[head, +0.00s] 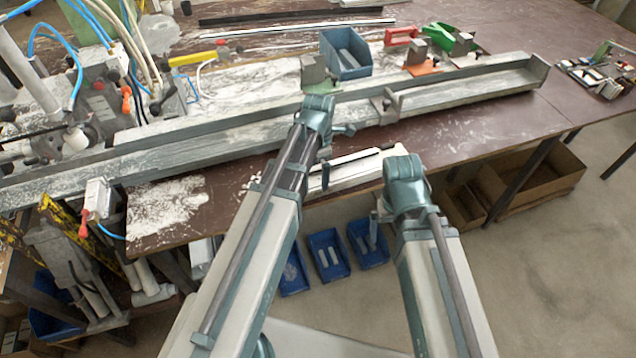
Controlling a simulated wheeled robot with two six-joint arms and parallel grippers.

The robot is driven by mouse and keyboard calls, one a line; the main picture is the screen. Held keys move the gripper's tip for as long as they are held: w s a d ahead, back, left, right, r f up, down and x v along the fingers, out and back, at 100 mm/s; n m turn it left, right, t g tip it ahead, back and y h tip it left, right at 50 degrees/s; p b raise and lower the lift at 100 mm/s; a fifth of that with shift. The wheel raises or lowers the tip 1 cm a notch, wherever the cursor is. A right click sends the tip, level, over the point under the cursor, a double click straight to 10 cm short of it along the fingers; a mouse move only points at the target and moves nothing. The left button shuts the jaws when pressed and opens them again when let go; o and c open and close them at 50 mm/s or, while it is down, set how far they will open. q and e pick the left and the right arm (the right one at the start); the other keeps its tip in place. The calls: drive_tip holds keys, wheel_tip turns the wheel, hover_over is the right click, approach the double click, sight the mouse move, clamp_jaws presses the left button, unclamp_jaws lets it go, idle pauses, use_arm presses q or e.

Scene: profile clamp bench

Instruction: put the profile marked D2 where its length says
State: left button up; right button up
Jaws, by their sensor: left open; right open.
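No marking D2 can be read in the head view. Pale profile pieces (352,169) with a dark strip lie at the bench's front edge, between my two grippers and partly hidden by my arms. Grey pieces stand in a blue bin (337,62) on the bench, and several pale pieces lie in blue bins (328,272) below the bench front. My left gripper (325,180) is open, small in view, beside the left end of the pale pieces. My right gripper (373,235) is open, in front of the bench edge near the blue bins. Nothing is seen held in either.
A long grey channel (460,94) with a clamp-like block (386,106) runs across the bench. Behind it are a grey block on an orange base (421,70) and a green holder (441,36). Hoses and machinery (100,90) crowd the left.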

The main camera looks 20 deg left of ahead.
sight(319, 178)
use_arm(q)
wheel_tip(319, 178, down, 4)
drive_tip(key=b, duration=0.3)
drive_tip(key=shift+r, duration=0.1)
drive_tip(key=shift+c, duration=0.3)
clamp_jaws()
